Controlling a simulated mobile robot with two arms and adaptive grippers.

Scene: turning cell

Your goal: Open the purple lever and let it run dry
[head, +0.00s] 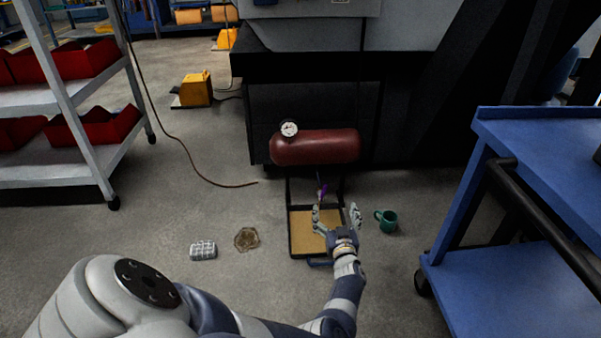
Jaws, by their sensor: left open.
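The purple lever (322,191) hangs below a dark red tank (318,148) with a round dial gauge (289,130). The lever is small here, and I cannot tell how far it is turned. A dark-framed tray with a tan bottom (302,245) lies on the floor beneath it. My left gripper (337,212) is open over the tray, its fingers pointing toward the tank. One fingertip is close to the lever in the picture; I cannot tell whether it touches. No liquid is visible falling. My right gripper is not in view.
A green mug (387,221) stands right of the tray. A grey patterned block (203,250) and a brownish, round flat thing (246,239) lie to its left. A blue cart (520,262) stands right, a shelf with red bins (60,172) left. A brown hose (190,160) crosses the floor.

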